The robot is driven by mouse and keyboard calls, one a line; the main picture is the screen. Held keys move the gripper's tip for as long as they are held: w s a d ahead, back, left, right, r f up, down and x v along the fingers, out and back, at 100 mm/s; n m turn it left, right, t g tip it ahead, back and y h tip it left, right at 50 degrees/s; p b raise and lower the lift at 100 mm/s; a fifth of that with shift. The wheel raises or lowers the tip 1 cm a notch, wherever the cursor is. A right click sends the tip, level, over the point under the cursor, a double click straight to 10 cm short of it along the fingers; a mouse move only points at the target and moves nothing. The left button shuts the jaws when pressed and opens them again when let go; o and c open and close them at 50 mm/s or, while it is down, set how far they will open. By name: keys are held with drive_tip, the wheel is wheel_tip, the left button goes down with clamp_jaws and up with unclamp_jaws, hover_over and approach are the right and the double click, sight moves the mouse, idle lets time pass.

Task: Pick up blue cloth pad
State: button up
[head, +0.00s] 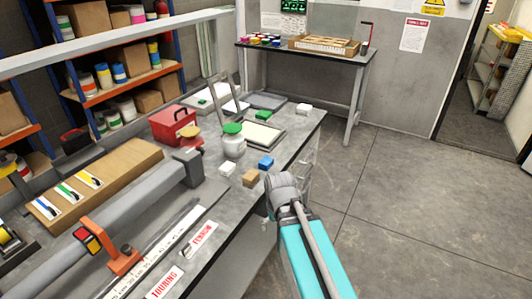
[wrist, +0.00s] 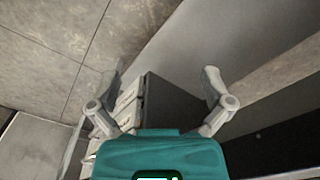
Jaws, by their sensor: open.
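The blue cloth pad (head: 266,162) is a small block lying on the grey workbench (head: 215,222), near its right edge, in the head view. A tan block (head: 250,178) and a white block (head: 227,169) lie close to its left. My arm's grey wrist end shows just right of and below the pad, at the bench edge; the fingers are hidden there. In the wrist view my gripper (wrist: 160,84) is open, its two fingers spread wide with nothing between them. That view shows no blue pad, only floor, a dark surface and light drawer-like fronts below it.
A jar with a green lid (head: 233,142), a framed panel (head: 263,136) and a red box (head: 172,124) stand on the bench. A large grey tube (head: 130,213) runs along the front left. The floor (head: 410,200) to the right is clear.

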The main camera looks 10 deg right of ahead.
wheel_tip(320, 180, up, 14)
drive_tip(key=w+m+p, duration=0.1)
drive_tip(key=w+p, duration=0.1)
drive_tip(key=p, duration=1.1)
wheel_tip(320, 180, up, 9)
drive_tip(key=m+p, duration=0.9)
drive_tip(key=m, duration=1.6)
hover_over(269, 161)
drive_tip(key=shift+r, duration=0.2)
drive_tip(key=shift+f, duration=0.2)
wheel_tip(269, 161, down, 8)
drive_tip(key=b, duration=0.8)
drive_tip(key=shift+f+b, duration=0.15)
drive_tip(key=shift+b, duration=0.15)
